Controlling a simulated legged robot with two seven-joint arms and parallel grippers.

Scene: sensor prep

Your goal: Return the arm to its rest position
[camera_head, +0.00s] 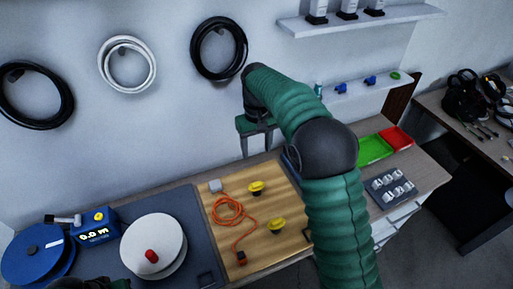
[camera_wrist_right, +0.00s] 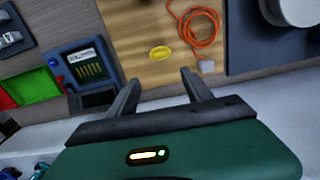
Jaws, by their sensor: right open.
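My right arm, green and dark grey, rises from the bottom right in the head view and bends left over the bench. Its gripper (camera_head: 256,146) hangs above the back of the bench, near the wall. In the right wrist view the gripper (camera_wrist_right: 158,84) has its two fingers apart with nothing between them. The wooden board (camera_head: 213,203) lies below and in front of it, with a yellow knob-like piece (camera_wrist_right: 160,53) beyond the fingertips. A dark green sliver at the bottom left of the head view may be my left arm; its fingers are not visible.
An orange cable (camera_head: 229,209) and yellow pieces lie on the board. A white disc (camera_head: 153,243), blue meter (camera_head: 95,228) and blue reel (camera_head: 35,258) stand left. Green (camera_head: 374,150) and red (camera_head: 397,138) trays are right. A shelf (camera_head: 350,25) juts from the wall above.

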